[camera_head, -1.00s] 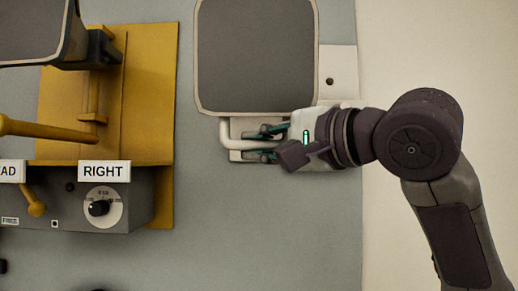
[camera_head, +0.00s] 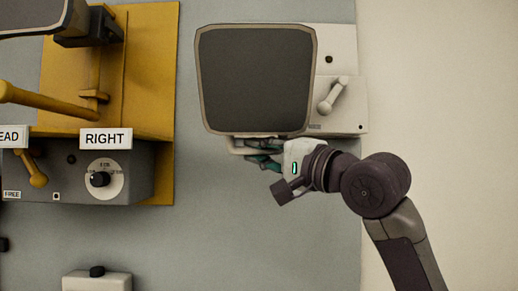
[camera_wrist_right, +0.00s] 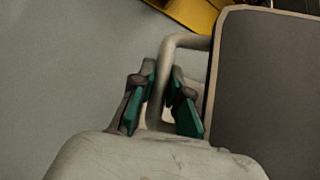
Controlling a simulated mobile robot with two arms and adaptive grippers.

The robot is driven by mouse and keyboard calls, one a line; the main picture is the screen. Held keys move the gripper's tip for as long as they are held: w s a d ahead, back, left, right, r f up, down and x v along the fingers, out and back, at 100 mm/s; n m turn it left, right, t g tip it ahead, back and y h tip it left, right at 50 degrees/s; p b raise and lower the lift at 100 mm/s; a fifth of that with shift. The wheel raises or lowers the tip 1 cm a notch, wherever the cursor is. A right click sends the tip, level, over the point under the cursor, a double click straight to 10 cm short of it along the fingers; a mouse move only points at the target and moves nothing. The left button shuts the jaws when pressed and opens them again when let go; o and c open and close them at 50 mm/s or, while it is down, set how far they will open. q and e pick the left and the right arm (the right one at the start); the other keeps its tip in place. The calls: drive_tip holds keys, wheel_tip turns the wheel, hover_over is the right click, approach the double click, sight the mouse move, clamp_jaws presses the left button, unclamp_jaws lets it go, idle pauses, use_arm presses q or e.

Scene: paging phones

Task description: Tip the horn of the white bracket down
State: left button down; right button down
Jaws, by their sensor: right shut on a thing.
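The horn (camera_head: 255,80) of the white bracket has a dark, rounded-square face with a pale rim. It is in the upper middle of the head view and at the right edge of the wrist view (camera_wrist_right: 270,80). The bracket's white tube (camera_head: 237,149) shows just below the horn, and its bend shows in the wrist view (camera_wrist_right: 185,42). My right gripper (camera_head: 262,155) is shut on this tube, with green-padded fingers (camera_wrist_right: 163,88) on either side of it. The horn hides most of the bracket. My left gripper is not in view.
A white box with a small lever (camera_head: 332,95) is right of the horn. To the left are a yellow bracket (camera_head: 150,70) and a grey box (camera_head: 140,170) under a RIGHT label (camera_head: 105,138). The grey panel (camera_head: 240,240) below my gripper is clear.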

drive_tip(key=shift+w+f, duration=0.1)
drive_tip(key=c, duration=1.4)
unclamp_jaws()
drive_tip(key=shift+w, duration=0.2)
drive_tip(key=shift+s, duration=0.1)
drive_tip(key=shift+s+d, duration=0.15)
drive_tip(key=shift+s, duration=0.05)
drive_tip(key=v, duration=1.1)
drive_tip(key=shift+d+f, duration=0.15)
drive_tip(key=shift+d, duration=0.05)
